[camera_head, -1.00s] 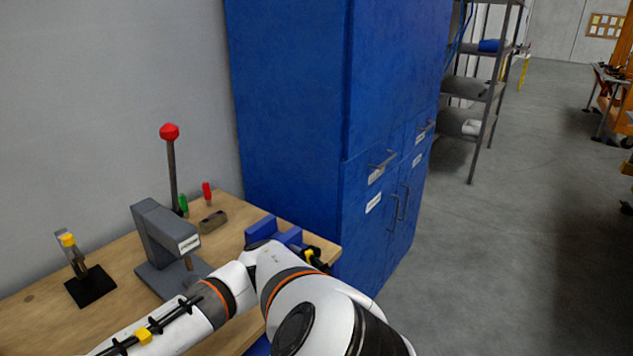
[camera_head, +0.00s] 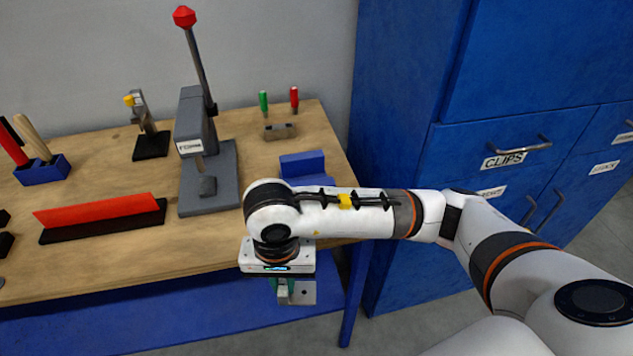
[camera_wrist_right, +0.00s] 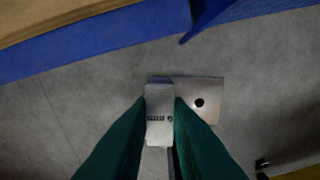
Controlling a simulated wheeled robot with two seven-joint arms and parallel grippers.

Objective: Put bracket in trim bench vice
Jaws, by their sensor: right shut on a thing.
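My right gripper (camera_head: 283,286) is shut on a grey metal bracket (camera_head: 302,293), in front of the bench's front edge and over the floor. In the right wrist view the bracket (camera_wrist_right: 205,98) shows a flat plate with a round hole, and a light upright part is between the dark green fingers of the right gripper (camera_wrist_right: 159,118). The blue vice (camera_head: 303,165) is on the right part of the bench, behind my right arm, which hides its lower front. I cannot see its jaw gap clearly. My left gripper is in no view.
The wooden bench (camera_head: 110,245) carries a grey lever press (camera_head: 207,165), a red-topped strip (camera_head: 100,210), a toggle clamp (camera_head: 148,130) and a small grey block (camera_head: 280,131) near green and red handles. Blue cabinets (camera_head: 420,90) stand right of the bench.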

